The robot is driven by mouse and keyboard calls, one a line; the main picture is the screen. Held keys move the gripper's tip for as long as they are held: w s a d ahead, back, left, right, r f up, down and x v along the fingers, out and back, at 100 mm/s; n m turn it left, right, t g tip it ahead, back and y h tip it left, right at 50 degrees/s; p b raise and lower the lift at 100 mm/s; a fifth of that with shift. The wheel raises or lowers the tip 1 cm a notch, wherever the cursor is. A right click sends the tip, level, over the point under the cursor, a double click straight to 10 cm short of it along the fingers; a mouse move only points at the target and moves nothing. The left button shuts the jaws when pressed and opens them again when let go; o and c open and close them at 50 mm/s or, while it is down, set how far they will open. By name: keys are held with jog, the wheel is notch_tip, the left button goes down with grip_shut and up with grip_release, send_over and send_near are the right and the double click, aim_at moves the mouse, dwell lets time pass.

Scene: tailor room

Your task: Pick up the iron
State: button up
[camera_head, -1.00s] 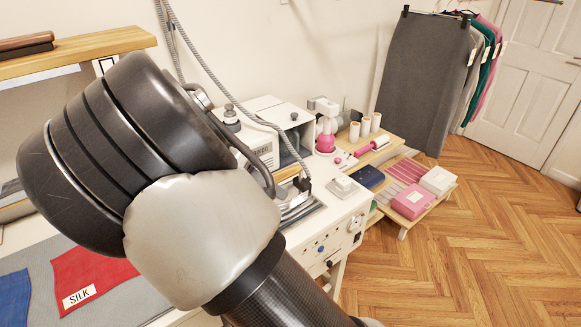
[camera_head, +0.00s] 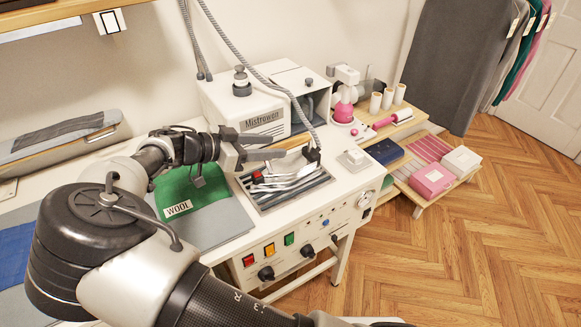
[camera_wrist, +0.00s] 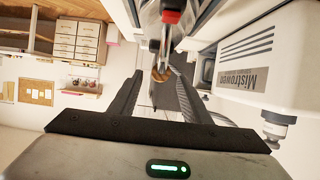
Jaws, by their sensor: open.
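The iron (camera_head: 287,180) is silver with a red knob and rests on the striped metal rest at the right part of the white ironing station (camera_head: 225,250). A grey hose rises from its right end. My gripper (camera_head: 278,147) is open and points right, at the iron's upper left side. In the wrist view the iron (camera_wrist: 172,22) shows at the top centre with its wooden handle (camera_wrist: 161,72) near the gap between the fingertips of my gripper (camera_wrist: 158,85). The fingers do not visibly grasp the handle, and contact cannot be told.
The Mistrowen steam box (camera_head: 250,115) stands close behind the iron. A green WOOL cloth (camera_head: 190,190) lies left, below my wrist. A small white box (camera_head: 354,158) sits to the right. A low shelf with pink boxes (camera_head: 432,180) stands farther right. The wooden floor is open.

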aim_at(282, 143)
jog(key=shift+p+x, duration=0.3)
jog(key=shift+x, duration=3.25)
jog(key=shift+d+r, duration=0.1)
jog(key=shift+r, duration=0.1)
grip_shut()
jog(key=shift+w+r, duration=0.1)
jog(key=shift+r, duration=0.15)
